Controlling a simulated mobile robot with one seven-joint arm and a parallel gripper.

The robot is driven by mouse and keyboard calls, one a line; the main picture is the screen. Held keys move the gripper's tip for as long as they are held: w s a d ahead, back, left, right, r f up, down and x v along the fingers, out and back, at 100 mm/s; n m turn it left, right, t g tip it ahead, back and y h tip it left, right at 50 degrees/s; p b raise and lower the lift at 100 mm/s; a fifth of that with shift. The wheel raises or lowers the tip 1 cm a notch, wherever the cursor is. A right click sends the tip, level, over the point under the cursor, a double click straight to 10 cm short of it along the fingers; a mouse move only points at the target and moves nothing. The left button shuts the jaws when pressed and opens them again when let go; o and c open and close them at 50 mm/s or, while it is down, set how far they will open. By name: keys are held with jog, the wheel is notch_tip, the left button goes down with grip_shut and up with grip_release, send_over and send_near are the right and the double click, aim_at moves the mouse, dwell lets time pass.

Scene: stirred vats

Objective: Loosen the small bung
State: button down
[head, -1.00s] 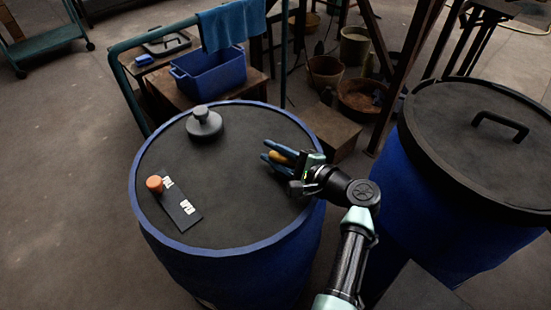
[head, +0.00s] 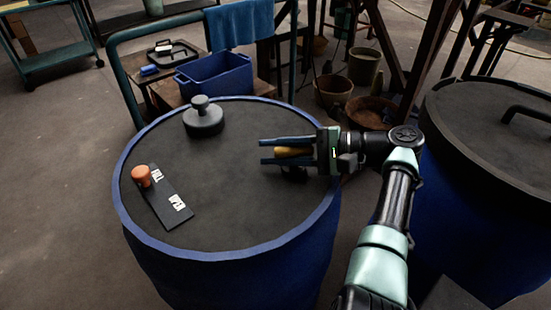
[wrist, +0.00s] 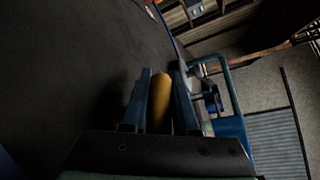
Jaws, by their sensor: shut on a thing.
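My gripper (head: 266,151) is shut on a yellow rounded thing (head: 290,152), held above the right part of the blue vat's dark lid (head: 235,210). A small dark shape shows just below the gripper, too unclear to name. A dark grey stopper with a knob (head: 203,120) stands upright at the back of the lid, apart from my gripper. I cannot tell which thing is the small bung.
An orange knob (head: 141,176) sits on a dark labelled plate (head: 165,205) at the lid's left. A second blue vat (head: 465,210) with a handled lid stands at the right. Behind are a blue bin (head: 215,77), a towel (head: 240,25) on a rail, and several pots.

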jog(key=shift+w+d+f+n+g+b, duration=0.2)
jog(key=shift+n+g+b, duration=0.2)
jog(key=shift+b, duration=1.75)
jog(key=shift+w+d+f+n+g+b, duration=0.1)
jog(key=shift+f+n+g+b, duration=0.2)
jog(key=shift+b, duration=1.85)
jog(key=g+b, duration=0.1)
jog(key=b, duration=0.4)
jog(key=shift+s+r+n, duration=0.25)
jog(key=shift+r+n, duration=0.05)
jog(key=shift+s+a+r+n+g+b, duration=0.2)
jog(key=shift+s+n+g+b, duration=0.15)
jog(key=shift+b, duration=0.65)
jog(key=shift+a, duration=0.1)
jog(key=c, duration=0.7)
grip_release()
jog(key=shift+s+r, duration=0.1)
jog(key=shift+s, duration=0.1)
jog(key=shift+w, duration=0.1)
